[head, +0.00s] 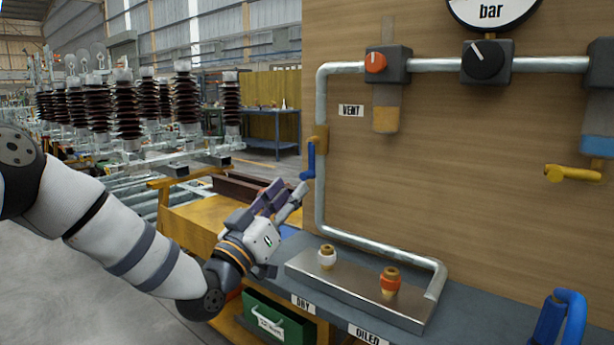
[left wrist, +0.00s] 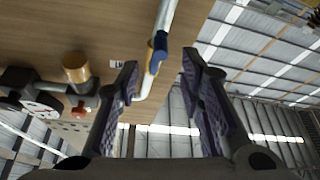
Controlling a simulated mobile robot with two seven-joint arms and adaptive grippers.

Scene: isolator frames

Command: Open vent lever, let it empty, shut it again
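The vent lever (head: 310,160) is a blue handle on a brass valve (head: 321,138) in the vertical grey pipe, below the VENT label (head: 350,110). It hangs roughly in line with the pipe. In the left wrist view the blue lever (left wrist: 157,54) shows between and beyond the two fingers. My left gripper (head: 289,196) is open and empty just below and left of the lever; its fingers also show spread in the left wrist view (left wrist: 158,76). I cannot tell whether a finger touches the lever. My right gripper is out of view.
A metal tray (head: 350,288) with a white-collared fitting (head: 327,257) and an orange-collared fitting (head: 390,282) lies below the pipe. A regulator with a red knob (head: 376,62), a black knob (head: 485,58), a gauge (head: 492,10) and a yellow lever (head: 572,173) are on the wooden panel (head: 450,170).

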